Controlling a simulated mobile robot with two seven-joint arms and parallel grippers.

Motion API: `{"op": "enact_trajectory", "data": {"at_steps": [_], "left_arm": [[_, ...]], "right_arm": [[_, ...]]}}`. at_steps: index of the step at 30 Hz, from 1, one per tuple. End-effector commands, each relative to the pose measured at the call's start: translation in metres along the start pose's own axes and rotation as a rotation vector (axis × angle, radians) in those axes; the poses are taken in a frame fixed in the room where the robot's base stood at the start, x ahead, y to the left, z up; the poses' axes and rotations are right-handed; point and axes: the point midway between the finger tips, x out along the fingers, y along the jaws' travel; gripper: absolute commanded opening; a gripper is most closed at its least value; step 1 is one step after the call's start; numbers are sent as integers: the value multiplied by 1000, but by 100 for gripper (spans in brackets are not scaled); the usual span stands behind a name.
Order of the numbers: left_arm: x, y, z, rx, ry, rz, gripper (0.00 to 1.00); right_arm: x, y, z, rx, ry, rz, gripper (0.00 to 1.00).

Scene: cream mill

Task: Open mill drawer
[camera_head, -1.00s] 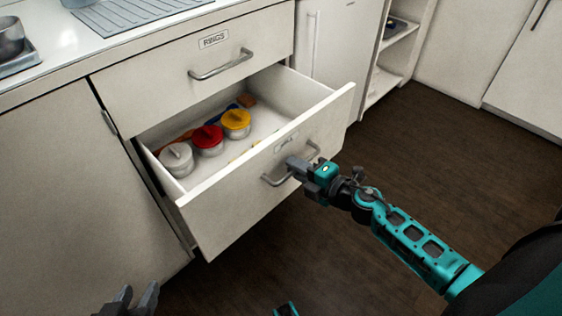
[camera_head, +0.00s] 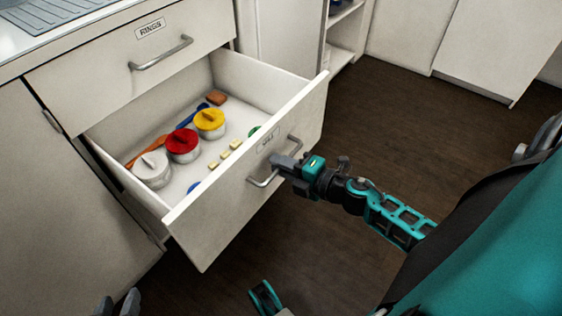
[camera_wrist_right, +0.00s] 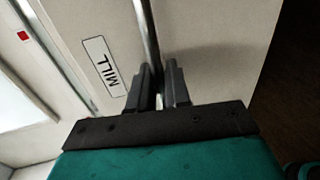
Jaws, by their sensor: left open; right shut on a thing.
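The mill drawer (camera_head: 230,200) is the lower drawer in the head view and stands well out from the cabinet. Its front and MILL label (camera_wrist_right: 101,66) also show in the right wrist view. My right gripper (camera_head: 283,163) is shut on the drawer's metal bar handle (camera_head: 264,181); in the right wrist view the bar runs between its two fingers (camera_wrist_right: 164,88). My left gripper (camera_head: 118,303) is open and empty at the bottom left edge of the head view, low in front of the cabinet, and mostly cut off by the frame.
Inside lie jars with white (camera_head: 152,168), red (camera_head: 183,144) and yellow (camera_head: 209,122) lids and several small coloured pieces. The RINGS drawer (camera_head: 130,55) above is closed. A drainer mat (camera_head: 45,12) lies on the counter. Dark floor (camera_head: 400,120) is clear to the right.

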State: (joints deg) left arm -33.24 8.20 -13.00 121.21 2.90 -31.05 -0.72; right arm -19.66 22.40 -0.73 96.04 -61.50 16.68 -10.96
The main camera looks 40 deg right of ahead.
Motion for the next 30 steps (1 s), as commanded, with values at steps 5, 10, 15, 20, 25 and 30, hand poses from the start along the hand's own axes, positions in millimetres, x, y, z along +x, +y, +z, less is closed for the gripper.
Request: {"op": "enact_trajectory", "data": {"at_steps": [5, 10, 15, 20, 25, 30], "left_arm": [[-1, 0, -2, 0, 4, -1, 43], [-1, 0, -4, -1, 8, -1, 43], [-1, -1, -4, -1, 8, -1, 43], [-2, 0, -5, -1, 8, -2, 43], [-3, -1, -7, -1, 8, -3, 43], [-4, -1, -7, 0, 5, -5, 43]], "right_arm": [[0, 1, 1, -1, 0, 1, 26], [0, 1, 0, -1, 0, 1, 29], [0, 0, 0, 0, -1, 0, 29], [-6, 0, 0, 1, -1, -1, 29], [-30, 0, 0, 1, -1, -3, 29], [-66, 0, 0, 3, -2, -3, 29]]}}
